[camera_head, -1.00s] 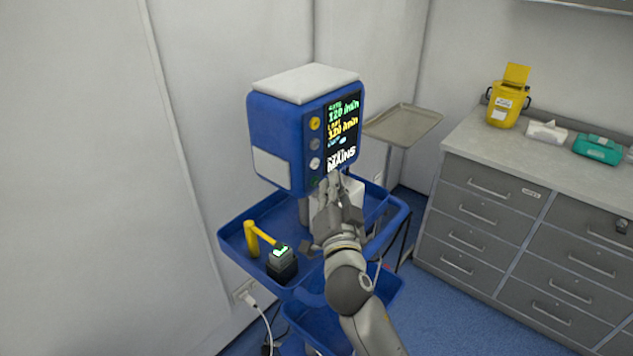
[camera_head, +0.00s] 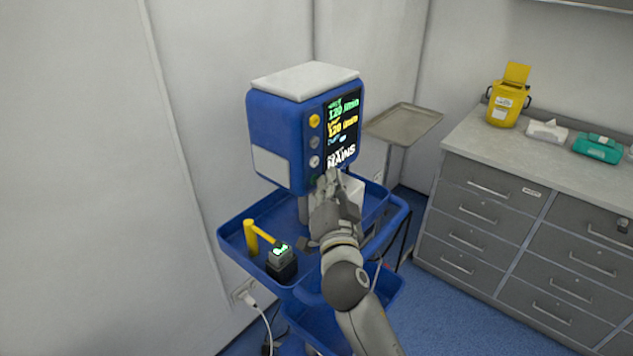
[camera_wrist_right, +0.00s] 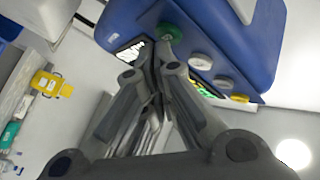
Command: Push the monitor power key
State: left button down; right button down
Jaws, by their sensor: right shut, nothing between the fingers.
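The monitor (camera_head: 270,125) is a blue box with a white top on a blue trolley. Its lit screen (camera_head: 343,120) reads "MAINS" near the bottom. A column of round keys runs beside the screen, and the lowest is the green power key (camera_head: 314,181), partly in shadow. In the right wrist view the green key (camera_wrist_right: 170,31) is just beyond my fingertips. My right gripper (camera_head: 328,176) is shut and empty, in front of the monitor's lower edge by the key. It also shows in the wrist view (camera_wrist_right: 160,46). I cannot tell whether it touches the key. My left gripper is not in view.
The trolley's blue tray (camera_head: 235,238) holds a small dark device (camera_head: 281,262) with a lit display and a yellow handle (camera_head: 251,238). A metal tray (camera_head: 404,121) stands behind right. Grey drawers (camera_head: 480,215) with a yellow bin (camera_head: 506,105) on top are at right.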

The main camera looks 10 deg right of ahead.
jog(key=shift+w+a, duration=0.15)
dwell(0.5)
jog(key=shift+s+d, duration=0.3)
jog(key=shift+s, duration=0.15)
jog(key=s+d, duration=0.3)
jog(key=s, duration=0.1)
jog(key=shift+s+d+p, duration=0.3)
jog(key=shift+s+d, duration=0.1)
jog(key=shift+f, duration=0.1)
dwell(0.3)
